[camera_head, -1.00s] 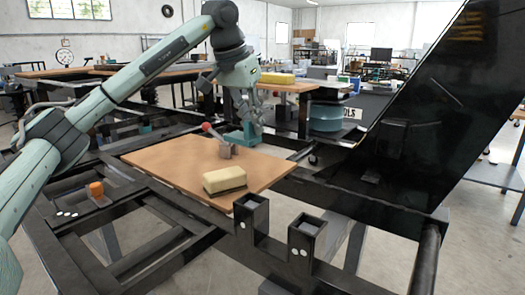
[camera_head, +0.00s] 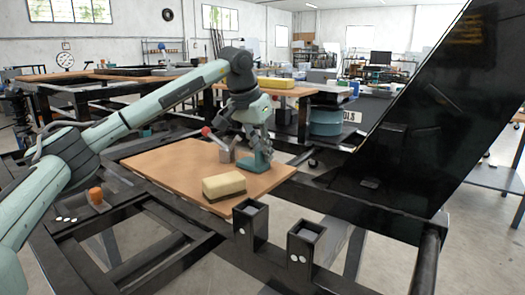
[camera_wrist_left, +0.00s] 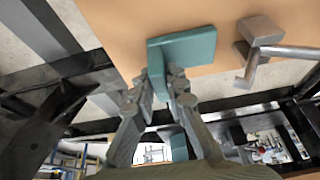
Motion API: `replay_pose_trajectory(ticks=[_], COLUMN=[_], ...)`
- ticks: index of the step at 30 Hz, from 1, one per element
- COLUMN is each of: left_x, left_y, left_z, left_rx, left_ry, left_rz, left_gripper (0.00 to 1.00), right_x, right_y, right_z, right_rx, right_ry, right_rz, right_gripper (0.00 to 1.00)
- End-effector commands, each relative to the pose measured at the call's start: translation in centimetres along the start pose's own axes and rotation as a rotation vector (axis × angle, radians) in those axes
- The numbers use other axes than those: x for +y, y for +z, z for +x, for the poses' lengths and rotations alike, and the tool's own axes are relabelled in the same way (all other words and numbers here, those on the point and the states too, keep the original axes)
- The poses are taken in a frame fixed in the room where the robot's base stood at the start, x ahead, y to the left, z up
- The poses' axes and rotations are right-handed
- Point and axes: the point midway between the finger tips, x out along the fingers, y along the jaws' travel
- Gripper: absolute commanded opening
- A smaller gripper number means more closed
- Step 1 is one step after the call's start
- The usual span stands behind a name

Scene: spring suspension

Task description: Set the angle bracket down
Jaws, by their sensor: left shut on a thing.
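The angle bracket (camera_head: 257,164) is a teal L-shaped piece with a flat plate and an upright leg. It is near the right edge of the tan board (camera_head: 160,158). My left gripper (camera_head: 254,149) is above it, shut on its upright leg. In the left wrist view the angle bracket (camera_wrist_left: 190,50) shows its plate against the board, with the leg between the fingertips of my left gripper (camera_wrist_left: 172,97). I cannot tell whether the plate touches the board or hovers just over it. My right gripper is not in view.
A grey metal block with a red-knobbed lever (camera_head: 226,154) stands close left of the bracket. A yellow-and-dark block (camera_head: 223,186) lies at the board's front. An orange cap (camera_head: 96,195) sits on the black frame. The board's left part is clear. A large black panel (camera_head: 400,130) slopes up at right.

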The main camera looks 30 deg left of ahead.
Motion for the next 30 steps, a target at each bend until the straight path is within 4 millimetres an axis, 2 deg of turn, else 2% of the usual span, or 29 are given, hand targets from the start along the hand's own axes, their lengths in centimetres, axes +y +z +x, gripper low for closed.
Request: replay_pose_trajectory(ticks=[3,4,9,20,23,30], left_x=[0.0,0.0,0.0,0.0,0.0,0.0], left_y=[0.1,0.1,0.1,-0.1,-0.1,-0.1], left_z=[0.2,0.2,0.2,-0.5,-1.9,-7.1], left_rx=[0.001,0.0,0.0,0.002,0.003,0.004], left_ry=[0.0,0.0,0.0,0.001,0.001,0.0], left_rz=[0.0,0.0,0.0,0.0,0.0,0.001], left_gripper=[0.0,0.16,0.34,0.34,0.34,0.34], right_x=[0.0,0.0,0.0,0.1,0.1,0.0], right_y=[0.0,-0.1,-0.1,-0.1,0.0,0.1], right_z=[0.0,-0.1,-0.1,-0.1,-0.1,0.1], right_rx=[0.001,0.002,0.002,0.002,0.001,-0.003], right_ry=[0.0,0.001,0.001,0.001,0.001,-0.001], right_rz=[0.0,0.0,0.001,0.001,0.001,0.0], right_gripper=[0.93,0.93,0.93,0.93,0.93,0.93])
